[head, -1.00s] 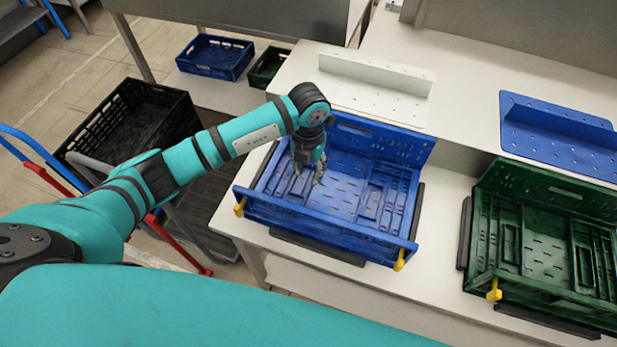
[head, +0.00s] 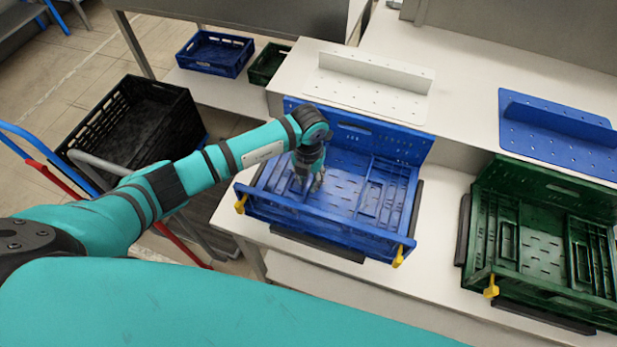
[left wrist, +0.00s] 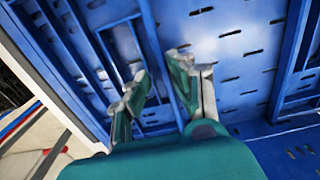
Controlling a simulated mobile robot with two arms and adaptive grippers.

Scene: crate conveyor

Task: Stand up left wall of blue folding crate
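The blue folding crate (head: 330,232) stands on the white table in the middle of the head view. Its back wall (head: 385,140) and front wall are up. Its left wall (head: 272,186) lies folded down inside, partly hidden by my arm; the right wall (head: 385,195) also lies flat. My left gripper (head: 309,185) points down inside the crate, at the inner side of the left wall panel. In the left wrist view its fingers (left wrist: 160,88) are apart, with slotted blue panel beyond them and nothing clearly between them. Whether they touch the panel cannot be told. My right gripper is not in view.
A green folding crate (head: 540,300) stands to the right. A white perforated bracket (head: 370,85) and a blue one (head: 560,135) lie on the shelf behind. A black crate (head: 130,125) on a hand truck stands to the left. Smaller crates sit at the back left.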

